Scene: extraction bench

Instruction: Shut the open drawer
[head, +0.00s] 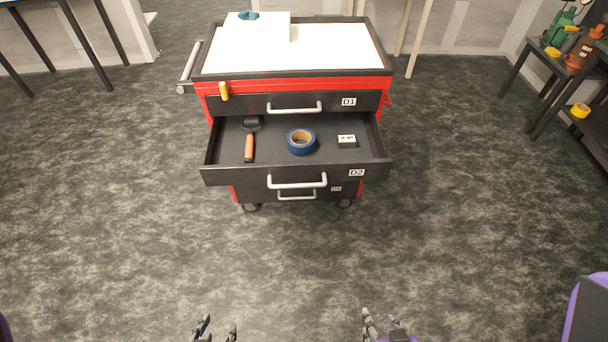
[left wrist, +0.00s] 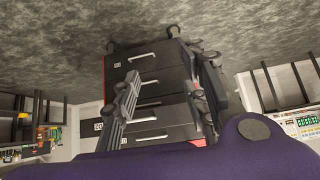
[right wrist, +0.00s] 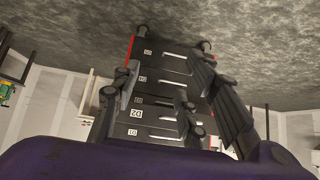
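A red and black tool cart (head: 290,84) stands ahead in the head view. Its drawer marked D2 (head: 230,176) is pulled out, with a silver bar handle (head: 297,181) on its front. Inside lie a tool with an orange handle (head: 249,148), a roll of blue tape (head: 301,142) and a small black and white box (head: 346,141). The drawer D1 (head: 240,104) above is shut. My left gripper (head: 216,330) and my right gripper (head: 382,328) are at the bottom edge, well short of the cart. Both have fingers apart and nothing between them, as the wrist views show.
A white top with a box (head: 257,27) on it covers the cart. A dark shelf (head: 555,80) with bottles stands at the right. The floor (head: 300,260) between me and the cart is clear.

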